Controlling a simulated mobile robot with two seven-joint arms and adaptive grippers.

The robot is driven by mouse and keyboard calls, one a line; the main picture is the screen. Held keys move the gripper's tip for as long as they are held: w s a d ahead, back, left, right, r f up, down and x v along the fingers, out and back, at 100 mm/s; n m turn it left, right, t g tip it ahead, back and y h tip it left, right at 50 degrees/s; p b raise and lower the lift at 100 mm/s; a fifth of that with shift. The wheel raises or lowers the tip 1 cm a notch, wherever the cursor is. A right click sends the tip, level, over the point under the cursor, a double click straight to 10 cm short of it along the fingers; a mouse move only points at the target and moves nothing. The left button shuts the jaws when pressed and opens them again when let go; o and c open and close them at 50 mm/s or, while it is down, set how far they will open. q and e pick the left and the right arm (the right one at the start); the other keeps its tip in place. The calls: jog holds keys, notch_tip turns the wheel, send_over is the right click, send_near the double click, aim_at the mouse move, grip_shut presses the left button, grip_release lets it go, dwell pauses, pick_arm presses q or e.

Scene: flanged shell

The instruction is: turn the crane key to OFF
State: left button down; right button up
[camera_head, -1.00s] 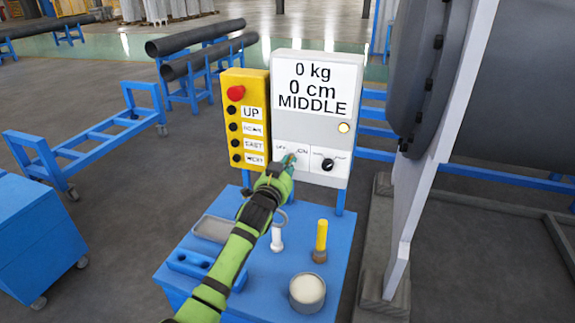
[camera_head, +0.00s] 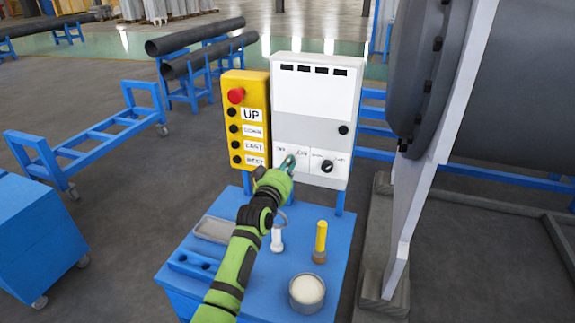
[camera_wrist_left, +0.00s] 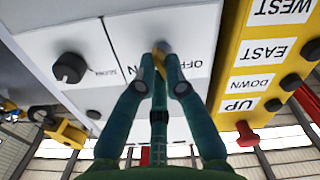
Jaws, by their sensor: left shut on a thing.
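The white control box (camera_head: 316,98) stands upright at the back of the blue table, with a blank display strip and a dark lamp (camera_head: 343,129). Its lower panel (camera_head: 282,149) carries the OFF and ON labels around the crane key. My left gripper (camera_head: 288,163) reaches up to that panel, its fingers closed on the key, which they mostly hide. In the left wrist view, turned upside down, the fingertips (camera_wrist_left: 158,60) meet on the small grey key (camera_wrist_left: 164,46), with the OFF label (camera_wrist_left: 172,70) beside them. My right gripper is not in view.
A yellow button pendant (camera_head: 256,90) with a red stop button (camera_head: 236,95) stands just left of the box. A black knob (camera_head: 327,166) is right of the key. The blue table (camera_head: 250,293) holds a tray, a can (camera_head: 307,292) and brushes.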

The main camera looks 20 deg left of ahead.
pick_arm(q)
jog(key=shift+n, duration=2.3)
jog(key=c, duration=1.3)
grip_release()
jog(key=shift+p, duration=0.3)
jog(key=s, duration=1.2)
jog(key=shift+a, duration=0.25)
